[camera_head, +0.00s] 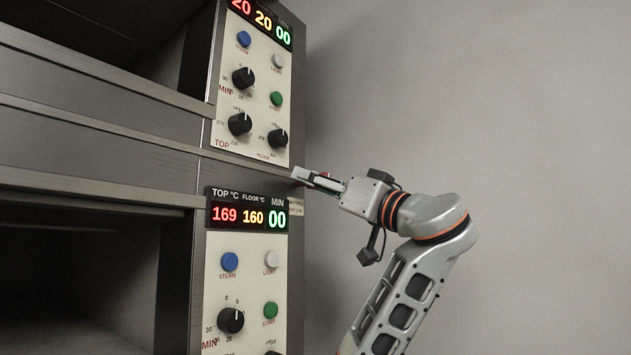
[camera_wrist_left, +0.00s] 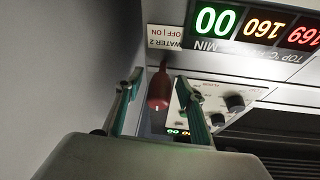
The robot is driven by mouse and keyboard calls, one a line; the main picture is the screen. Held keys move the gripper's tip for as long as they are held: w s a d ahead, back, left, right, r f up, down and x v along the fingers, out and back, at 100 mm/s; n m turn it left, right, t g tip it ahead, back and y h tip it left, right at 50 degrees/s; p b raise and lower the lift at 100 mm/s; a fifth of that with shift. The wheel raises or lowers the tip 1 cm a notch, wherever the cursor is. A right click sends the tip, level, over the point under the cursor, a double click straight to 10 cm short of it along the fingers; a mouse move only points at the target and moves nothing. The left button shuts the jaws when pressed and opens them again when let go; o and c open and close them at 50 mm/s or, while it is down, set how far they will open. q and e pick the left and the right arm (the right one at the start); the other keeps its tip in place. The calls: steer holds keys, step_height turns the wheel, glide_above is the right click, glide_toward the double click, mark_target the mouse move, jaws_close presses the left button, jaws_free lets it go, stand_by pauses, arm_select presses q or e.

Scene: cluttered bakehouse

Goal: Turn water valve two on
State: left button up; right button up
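The water valve two handle (camera_wrist_left: 160,92) is a red lever, seen in the left wrist view just below the "WATER 2 OFF | ON" label (camera_wrist_left: 176,37). My left gripper (camera_wrist_left: 157,80) is open, with one finger on each side of the red handle. Gaps show between the handle and both fingers. In the head view my left gripper (camera_head: 312,178) is at the right edge of the oven front, between the upper and lower panels. The label (camera_head: 296,206) shows small there, just below the gripper. My right gripper is in neither view.
The lower control panel (camera_head: 247,285), with knobs and buttons, is below the gripper; the upper panel (camera_head: 258,80) is above it. An open oven chamber (camera_head: 80,285) is at the lower left. A bare grey wall (camera_head: 500,110) is to the right.

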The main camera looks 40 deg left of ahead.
arm_select(q)
steer(key=shift+c, duration=0.3)
jaws_close()
